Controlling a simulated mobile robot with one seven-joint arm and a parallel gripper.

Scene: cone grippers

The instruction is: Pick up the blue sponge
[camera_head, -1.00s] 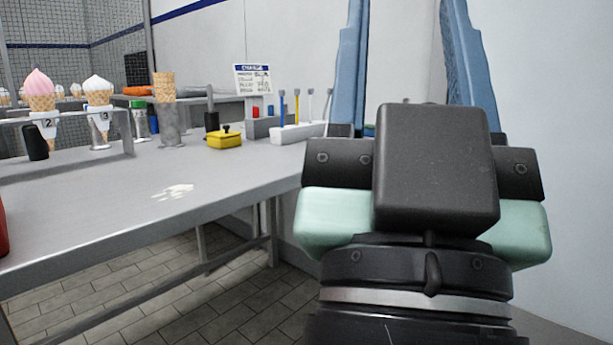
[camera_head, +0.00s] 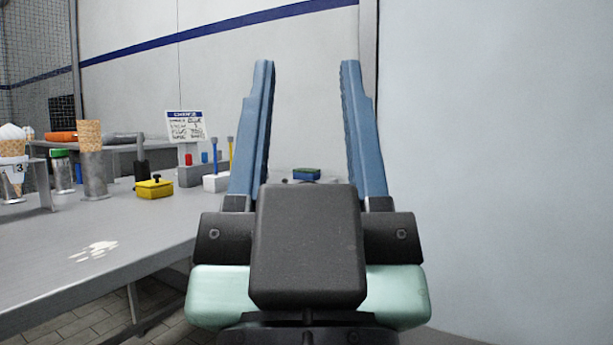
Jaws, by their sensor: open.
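The blue sponge (camera_head: 307,175) is a small block, blue below with a green top. It lies at the far right end of the metal counter (camera_head: 50,270), near the wall. My gripper (camera_head: 307,65) is open and empty, its two blue fingers pointing up in the picture. The sponge shows in the gap between the fingers, beyond them and apart from them. The lower edge of the sponge is close above my dark gripper body, which hides part of the counter there.
A yellow box (camera_head: 155,188) with a knob, a grey holder (camera_head: 195,175) with a sign (camera_head: 186,126), and a white tool holder (camera_head: 216,182) stand left of my gripper. A white spill (camera_head: 94,251) lies on the counter. A pale wall (camera_head: 490,170) fills the right.

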